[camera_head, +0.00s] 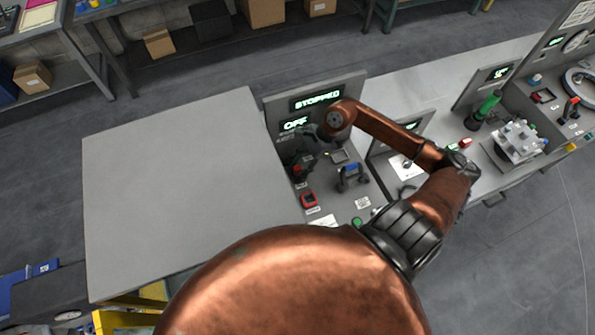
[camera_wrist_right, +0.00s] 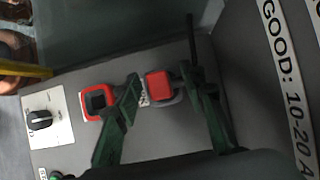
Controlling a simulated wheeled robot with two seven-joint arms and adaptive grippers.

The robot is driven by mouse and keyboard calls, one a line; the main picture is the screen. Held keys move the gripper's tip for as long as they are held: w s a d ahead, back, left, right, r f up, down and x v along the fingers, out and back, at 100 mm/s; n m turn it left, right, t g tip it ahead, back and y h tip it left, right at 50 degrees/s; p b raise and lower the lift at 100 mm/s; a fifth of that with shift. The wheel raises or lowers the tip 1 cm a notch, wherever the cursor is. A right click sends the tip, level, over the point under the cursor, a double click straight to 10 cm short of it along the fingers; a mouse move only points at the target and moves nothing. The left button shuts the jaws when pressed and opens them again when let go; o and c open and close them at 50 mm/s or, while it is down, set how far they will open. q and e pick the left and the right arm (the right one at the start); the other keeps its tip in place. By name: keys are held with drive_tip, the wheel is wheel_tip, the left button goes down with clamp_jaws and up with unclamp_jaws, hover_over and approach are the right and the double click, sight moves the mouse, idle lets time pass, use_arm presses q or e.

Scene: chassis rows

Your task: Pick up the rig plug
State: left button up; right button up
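The rig plug appears to be the red block (camera_wrist_right: 158,86) with a dark, rounded base, lying on the grey panel in the right wrist view. In the head view a small red and black thing (camera_head: 300,170) beside the gripper seems to be the same plug, partly hidden. My right gripper (camera_wrist_right: 160,77) has its two green fingers spread, one on each side of the red block, with gaps visible. In the head view my right gripper (camera_head: 309,143) is dark and hard to make out over the panel. My left gripper is not in view.
A red-framed socket (camera_head: 308,200) sits nearer on the panel and also shows in the wrist view (camera_wrist_right: 97,102). A blue-handled device (camera_head: 351,176) stands to the right. An upright display reading STOPPED and OFF (camera_head: 316,97) stands behind. A bare grey tabletop (camera_head: 180,185) lies left.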

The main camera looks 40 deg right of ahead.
drive_tip(key=shift+c, duration=0.5)
clamp_jaws()
drive_tip(key=shift+r, duration=0.15)
